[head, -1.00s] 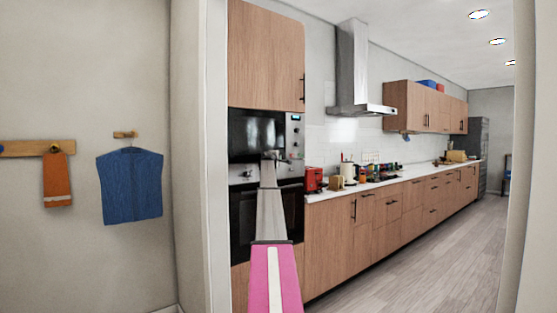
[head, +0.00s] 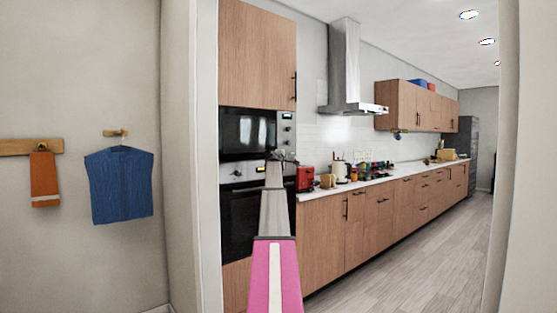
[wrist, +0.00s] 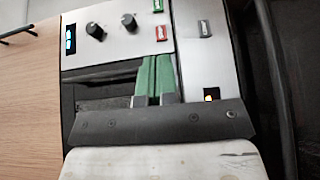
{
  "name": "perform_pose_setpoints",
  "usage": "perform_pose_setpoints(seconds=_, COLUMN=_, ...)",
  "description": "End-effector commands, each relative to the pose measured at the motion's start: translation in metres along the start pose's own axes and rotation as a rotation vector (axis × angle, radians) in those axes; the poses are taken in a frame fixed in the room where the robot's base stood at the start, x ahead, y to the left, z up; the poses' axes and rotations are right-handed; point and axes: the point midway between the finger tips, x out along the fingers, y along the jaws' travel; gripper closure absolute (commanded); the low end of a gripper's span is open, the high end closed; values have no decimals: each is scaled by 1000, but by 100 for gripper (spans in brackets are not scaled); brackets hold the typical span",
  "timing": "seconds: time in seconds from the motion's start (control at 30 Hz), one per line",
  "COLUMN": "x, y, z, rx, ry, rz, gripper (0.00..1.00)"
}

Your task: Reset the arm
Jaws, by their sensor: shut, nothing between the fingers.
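My arm (head: 274,216) reaches forward from the bottom of the head view, with pink and grey links. My gripper (head: 281,155) is at its far end, small, in front of the built-in ovens. In the wrist view, the two green fingers of my gripper (wrist: 155,78) are pressed together, shut and empty. Behind them is a control panel (wrist: 112,35) with dark knobs, a blue display and red and green buttons. I cannot tell how far the fingertips are from the panel.
Wall ovens (head: 248,133) stand in a tall wood cabinet (head: 257,55). A long counter (head: 345,186) holds a red toaster (head: 304,178). A doorway edge (head: 190,150) is on the left, with a blue garment (head: 119,185) and orange towel (head: 44,180). Wood floor (head: 420,240) at right is clear.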

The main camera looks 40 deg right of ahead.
Motion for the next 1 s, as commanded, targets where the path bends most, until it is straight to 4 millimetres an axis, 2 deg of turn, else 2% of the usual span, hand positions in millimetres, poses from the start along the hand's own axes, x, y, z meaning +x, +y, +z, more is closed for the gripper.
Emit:
perform_pose_setpoints(seconds=0.3, x=-5, y=-2, z=4, rx=1, ry=0, rz=-2, gripper=100)
perform_pose_setpoints(seconds=0.37, x=-9, y=-9, z=1, rx=9, ry=2, rz=-12, gripper=100)
perform_pose_setpoints(seconds=0.43, x=-20, y=-26, z=-8, rx=30, ry=7, rz=-34, gripper=100)
perform_pose_setpoints(seconds=0.57, x=-55, y=-81, z=-35, rx=98, ry=17, rz=-113, gripper=100)
perform_pose_setpoints(seconds=0.67, x=-90, y=-133, z=-59, rx=162, ry=22, rz=-194, gripper=100)
perform_pose_setpoints(seconds=0.87, x=-168, y=-230, z=-101, rx=279, ry=21, rz=-363, gripper=100)
perform_pose_setpoints(seconds=1.0, x=-228, y=-295, z=-124, rx=349, ry=8, rz=-485, gripper=100)
